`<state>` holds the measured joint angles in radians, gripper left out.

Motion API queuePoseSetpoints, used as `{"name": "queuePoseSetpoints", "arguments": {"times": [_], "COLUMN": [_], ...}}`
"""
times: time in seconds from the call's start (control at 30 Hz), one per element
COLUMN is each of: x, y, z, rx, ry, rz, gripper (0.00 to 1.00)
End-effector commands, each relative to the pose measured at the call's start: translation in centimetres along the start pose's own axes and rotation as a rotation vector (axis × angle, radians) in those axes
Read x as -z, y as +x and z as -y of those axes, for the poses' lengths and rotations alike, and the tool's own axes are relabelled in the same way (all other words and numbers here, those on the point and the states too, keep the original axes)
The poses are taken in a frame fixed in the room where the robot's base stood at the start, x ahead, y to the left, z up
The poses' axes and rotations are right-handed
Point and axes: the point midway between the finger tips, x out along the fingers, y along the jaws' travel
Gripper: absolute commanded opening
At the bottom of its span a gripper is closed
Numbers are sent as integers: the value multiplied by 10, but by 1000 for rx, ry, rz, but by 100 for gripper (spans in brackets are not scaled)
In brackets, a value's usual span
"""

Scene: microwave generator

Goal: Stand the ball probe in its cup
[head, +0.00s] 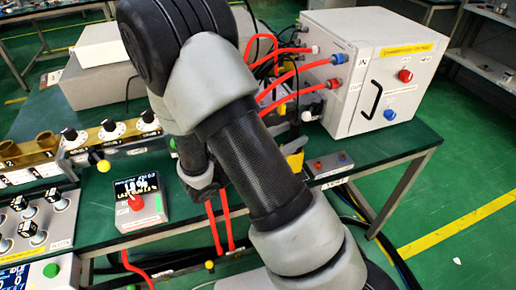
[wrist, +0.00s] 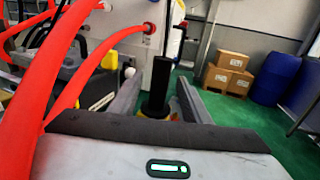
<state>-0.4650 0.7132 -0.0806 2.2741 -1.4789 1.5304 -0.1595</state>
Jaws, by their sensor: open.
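The rod's lower end is hidden behind my gripper body, so no ball shows. In the head view my own arm covers the gripper and the rod; a yellow piece (head: 295,160) shows just right of the arm. I cannot make out the cup for certain.
A white cabinet (head: 372,75) with red hoses (head: 280,85) stands at the back right of the green bench (head: 408,142). Red hoses also pass close on the left in the wrist view (wrist: 60,65). A small button box (head: 329,166) and a display box (head: 138,203) stand near the front.

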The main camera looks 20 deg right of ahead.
Motion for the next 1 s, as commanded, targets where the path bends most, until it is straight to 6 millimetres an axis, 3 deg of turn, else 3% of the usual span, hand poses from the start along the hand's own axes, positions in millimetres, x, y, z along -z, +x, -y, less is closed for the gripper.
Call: {"name": "queuePoseSetpoints", "arguments": {"times": [0.1, 0.3, 0.5, 0.83, 1.0], "x": [-1, -1, 0, -2, -21], "y": [-32, -78, -106, -113, -94], "z": [-1, -1, -1, 2, 29], "rx": [-7, -4, -2, 13, 169], "ry": [-1, 0, 0, 9, 134], "rz": [-1, 0, 0, -9, -132], "gripper": [43, 43, 43, 43, 43]}}
